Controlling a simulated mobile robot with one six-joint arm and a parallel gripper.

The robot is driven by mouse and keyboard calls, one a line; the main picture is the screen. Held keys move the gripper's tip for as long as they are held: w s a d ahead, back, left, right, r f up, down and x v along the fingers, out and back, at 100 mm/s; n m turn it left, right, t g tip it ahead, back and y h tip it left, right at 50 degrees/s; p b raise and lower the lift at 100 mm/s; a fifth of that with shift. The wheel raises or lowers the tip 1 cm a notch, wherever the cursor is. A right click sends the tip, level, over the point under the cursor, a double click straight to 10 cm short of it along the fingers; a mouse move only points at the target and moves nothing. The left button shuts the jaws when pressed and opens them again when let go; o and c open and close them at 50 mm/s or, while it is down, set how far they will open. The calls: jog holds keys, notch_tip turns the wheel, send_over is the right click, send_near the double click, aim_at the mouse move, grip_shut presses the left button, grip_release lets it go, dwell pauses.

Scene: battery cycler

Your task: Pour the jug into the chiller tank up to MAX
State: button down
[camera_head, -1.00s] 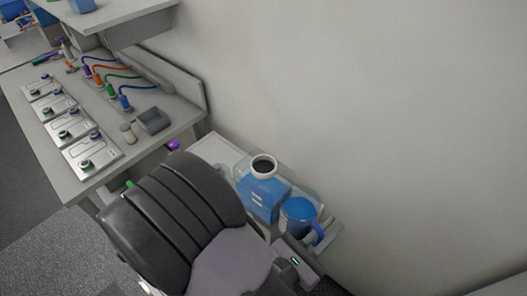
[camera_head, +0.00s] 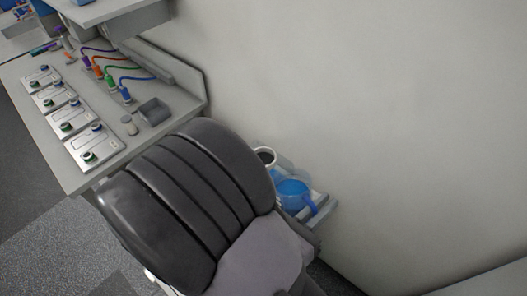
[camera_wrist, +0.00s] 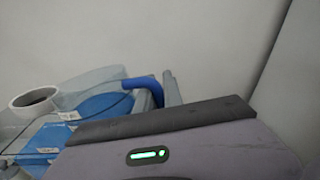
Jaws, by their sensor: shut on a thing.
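The jug (camera_head: 293,195) is clear with blue liquid in it and a blue handle. In the wrist view the jug (camera_wrist: 105,104) shows its clear rim and its handle. My gripper (camera_wrist: 168,88) is shut on this handle; its grey fingers show right beside it. In the head view my dark arm hides most of the gripper. The chiller tank has a white-rimmed round filler neck with a dark opening (camera_head: 265,155). In the wrist view the tank (camera_wrist: 42,142) is blue, and the jug's rim lies close to its neck. I cannot tell any tilt exactly. The MAX mark is not readable.
A grey bench (camera_head: 70,178) at the left holds several cell plates, coloured cables and a small grey box (camera_head: 154,112). A plain wall (camera_head: 370,110) stands close behind the tank and jug. A shelf overhangs the bench at the upper left.

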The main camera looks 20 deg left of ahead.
notch_tip(320, 180, up, 6)
jog(key=w+a+n+p, duration=0.2)
jog(key=p, duration=0.4)
jog(key=shift+a+n+g+p, duration=0.2)
jog(key=shift+n+g+p, duration=0.1)
jog(key=shift+n, duration=0.1)
jog(key=shift+w+a+r+n+p, duration=0.7)
jog(key=shift+r+p, duration=0.15)
jog(key=shift+p, duration=0.35)
jog(key=shift+w+a+r+n+g+p, duration=0.15)
jog(key=shift+w+a+n+g+p, duration=0.25)
jog(key=shift+a+n+p, duration=0.3)
dwell(0.5)
jog(key=shift+w+r+n+p, duration=0.15)
jog(key=shift+r+n+p, duration=0.2)
jog(key=shift+n, duration=0.05)
dwell(0.7)
jog(key=shift+a+r, duration=0.1)
jog(key=shift+a, duration=0.05)
jog(key=shift+w, duration=0.1)
jog(key=shift+r, duration=0.1)
